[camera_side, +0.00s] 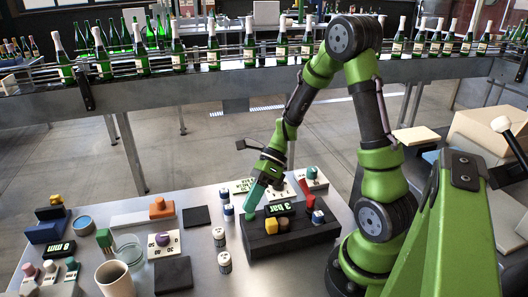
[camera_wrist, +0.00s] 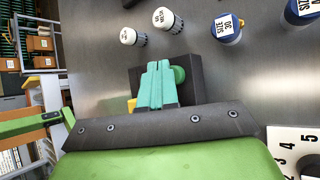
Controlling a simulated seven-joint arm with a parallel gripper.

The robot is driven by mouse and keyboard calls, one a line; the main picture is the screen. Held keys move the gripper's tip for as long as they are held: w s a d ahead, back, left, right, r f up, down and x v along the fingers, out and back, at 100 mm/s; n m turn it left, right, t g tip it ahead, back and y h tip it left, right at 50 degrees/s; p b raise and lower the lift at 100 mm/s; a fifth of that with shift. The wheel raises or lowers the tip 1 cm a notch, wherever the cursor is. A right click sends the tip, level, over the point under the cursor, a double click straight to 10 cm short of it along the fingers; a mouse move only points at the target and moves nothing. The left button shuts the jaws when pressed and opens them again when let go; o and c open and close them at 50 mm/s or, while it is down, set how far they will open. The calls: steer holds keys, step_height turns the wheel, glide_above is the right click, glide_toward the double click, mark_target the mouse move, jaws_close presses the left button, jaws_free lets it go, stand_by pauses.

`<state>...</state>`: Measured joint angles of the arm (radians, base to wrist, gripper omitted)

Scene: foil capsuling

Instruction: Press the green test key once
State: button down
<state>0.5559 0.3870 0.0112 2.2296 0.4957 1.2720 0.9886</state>
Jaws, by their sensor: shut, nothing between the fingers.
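The black console (camera_side: 320,232) stands at the table's front middle with a green-lit "3 bar" display (camera_side: 281,210). My gripper (camera_side: 250,208) is shut and empty, its teal fingers pointing down at the console's left end. In the wrist view a round green key (camera_wrist: 180,74) shows on the dark console top (camera_wrist: 192,92), just right of my closed fingertips (camera_wrist: 158,66) and partly hidden by them. I cannot tell whether the fingers touch it. In the side view the fingers hide the key.
A cup (camera_side: 115,280), glass dish (camera_side: 129,250) and dark pads (camera_side: 173,275) lie farther left. A bottle conveyor (camera_side: 200,82) runs behind.

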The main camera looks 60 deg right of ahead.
steer(key=shift+f, duration=0.5)
stand_by(0.7)
steer(key=shift+r, duration=0.95)
steer(key=shift+r, duration=2.5)
